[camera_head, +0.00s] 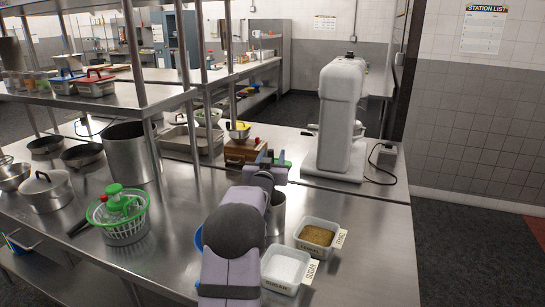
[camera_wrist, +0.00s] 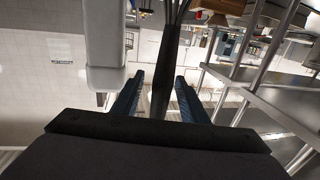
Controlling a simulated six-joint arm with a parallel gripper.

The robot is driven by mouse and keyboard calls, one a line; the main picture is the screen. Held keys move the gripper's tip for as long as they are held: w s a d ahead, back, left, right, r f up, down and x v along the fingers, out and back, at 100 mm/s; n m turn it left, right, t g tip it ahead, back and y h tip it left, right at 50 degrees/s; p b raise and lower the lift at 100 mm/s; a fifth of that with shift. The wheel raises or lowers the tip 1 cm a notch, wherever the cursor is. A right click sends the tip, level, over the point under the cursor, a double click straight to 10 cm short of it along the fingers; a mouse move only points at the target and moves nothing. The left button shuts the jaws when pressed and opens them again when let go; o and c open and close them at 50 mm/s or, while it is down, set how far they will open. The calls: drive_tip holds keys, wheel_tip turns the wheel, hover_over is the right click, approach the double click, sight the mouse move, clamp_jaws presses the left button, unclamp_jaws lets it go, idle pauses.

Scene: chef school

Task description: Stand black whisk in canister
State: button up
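The black whisk (camera_wrist: 165,70) shows in the wrist view, its dark handle running between the two blue fingers of my gripper (camera_wrist: 160,80) and its wires at the top edge. The fingers are apart, with a gap on each side of the handle. My gripper (camera_head: 268,158) shows in the head view above and behind a metal canister (camera_head: 278,215), which is partly hidden by my arm. I cannot make out the whisk in the head view, nor tell whether its wires are inside the canister.
A sugar tub (camera_head: 285,268) and a second labelled tub (camera_head: 318,236) stand right of my arm. A white mixer (camera_head: 340,115) stands behind right. A green-lidded basket (camera_head: 122,215), a tall pot (camera_head: 127,152) and shelf posts (camera_head: 190,110) are left. The front right counter is clear.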

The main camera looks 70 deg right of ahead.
drive_tip(key=s+a+b, duration=0.1)
drive_tip(key=a+b, duration=0.2)
drive_tip(key=a, duration=0.4)
drive_tip(key=shift+s, duration=0.2)
idle(0.9)
